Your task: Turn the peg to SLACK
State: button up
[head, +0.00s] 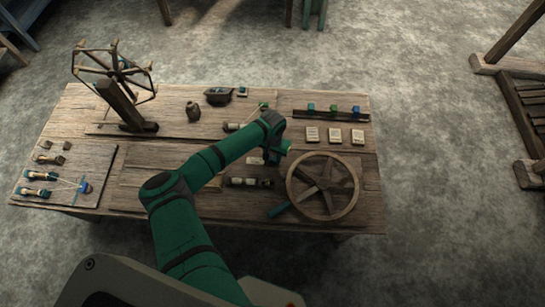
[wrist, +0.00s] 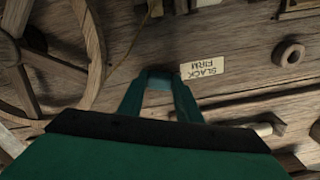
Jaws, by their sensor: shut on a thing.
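My gripper (wrist: 160,80) is shut beside a cream label (wrist: 203,67) reading SLACK and FIRM, which shows upside down in the wrist view. The peg is between the fingertips and is mostly hidden by them, so its angle cannot be told. In the head view my gripper (head: 272,157) is low over the right half of the wooden bench (head: 110,150), just left of the spoked wheel.
The large spoked wheel (head: 290,190) with a teal handle (head: 279,211) stands close on the right. A rod with a metal end (wrist: 265,127) lies near my fingers in the wrist view. Cream cards (head: 334,135) and a wooden reel (head: 115,72) stand farther back.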

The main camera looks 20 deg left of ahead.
aim_at(272, 159)
dwell(0.4)
jog(key=o, duration=1)
jog(key=shift+o, duration=0.2)
jog(key=shift+r, duration=0.1)
notch_tip(272, 159, up, 11)
jog(key=shift+f, duration=0.2)
jog(key=shift+s, duration=0.1)
